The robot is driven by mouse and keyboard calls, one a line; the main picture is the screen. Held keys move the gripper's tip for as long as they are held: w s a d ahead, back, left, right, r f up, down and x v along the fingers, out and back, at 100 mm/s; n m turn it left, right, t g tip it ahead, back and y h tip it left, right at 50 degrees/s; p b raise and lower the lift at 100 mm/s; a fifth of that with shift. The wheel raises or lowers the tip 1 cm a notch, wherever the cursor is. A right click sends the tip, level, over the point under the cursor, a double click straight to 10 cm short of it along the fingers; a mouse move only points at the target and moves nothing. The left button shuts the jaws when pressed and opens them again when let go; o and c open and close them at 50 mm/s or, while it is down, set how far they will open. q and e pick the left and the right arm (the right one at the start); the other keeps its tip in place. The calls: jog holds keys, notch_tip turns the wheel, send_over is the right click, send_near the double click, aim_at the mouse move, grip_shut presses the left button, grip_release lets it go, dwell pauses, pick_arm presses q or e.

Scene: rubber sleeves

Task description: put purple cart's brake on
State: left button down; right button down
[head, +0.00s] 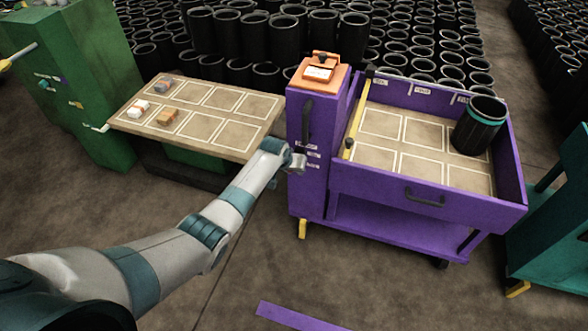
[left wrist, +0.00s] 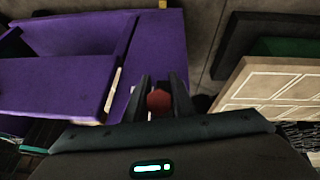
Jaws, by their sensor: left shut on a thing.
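The purple cart (head: 420,200) stands right of centre in the head view, with an open tray on top and a tall narrow column (head: 304,170) at its left end. My left gripper (head: 297,160) is at the left side of that column. In the left wrist view, the fingers are shut on a small red knob (left wrist: 159,99) beside the purple panel (left wrist: 85,80). The knob is hidden in the head view, so I cannot tell its position from there. A yellow foot (head: 302,228) shows under the column. My right gripper is not in view.
A work table (head: 205,115) with marked squares and small blocks stands left of the cart, next to a green cabinet (head: 75,80). A black sleeve (head: 479,127) stands in the cart's tray. A teal cart (head: 560,220) is at right. Many black sleeves fill the back.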

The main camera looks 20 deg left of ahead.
pick_arm(q)
jog(key=shift+w+r, duration=0.1)
jog(key=shift+r, duration=0.05)
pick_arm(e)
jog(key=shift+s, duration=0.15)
pick_arm(q)
jog(key=c, duration=1.5)
grip_release()
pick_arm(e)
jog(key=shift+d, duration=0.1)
pick_arm(q)
jog(key=shift+s+r, duration=0.2)
jog(key=shift+r, duration=0.05)
jog(key=shift+s+a+r+p, duration=0.1)
jog(key=shift+s+r+p, duration=0.2)
jog(key=shift+r, duration=0.3)
jog(key=v, duration=0.6)
jog(key=shift+p, duration=0.3)
jog(key=shift+v, duration=4.65)
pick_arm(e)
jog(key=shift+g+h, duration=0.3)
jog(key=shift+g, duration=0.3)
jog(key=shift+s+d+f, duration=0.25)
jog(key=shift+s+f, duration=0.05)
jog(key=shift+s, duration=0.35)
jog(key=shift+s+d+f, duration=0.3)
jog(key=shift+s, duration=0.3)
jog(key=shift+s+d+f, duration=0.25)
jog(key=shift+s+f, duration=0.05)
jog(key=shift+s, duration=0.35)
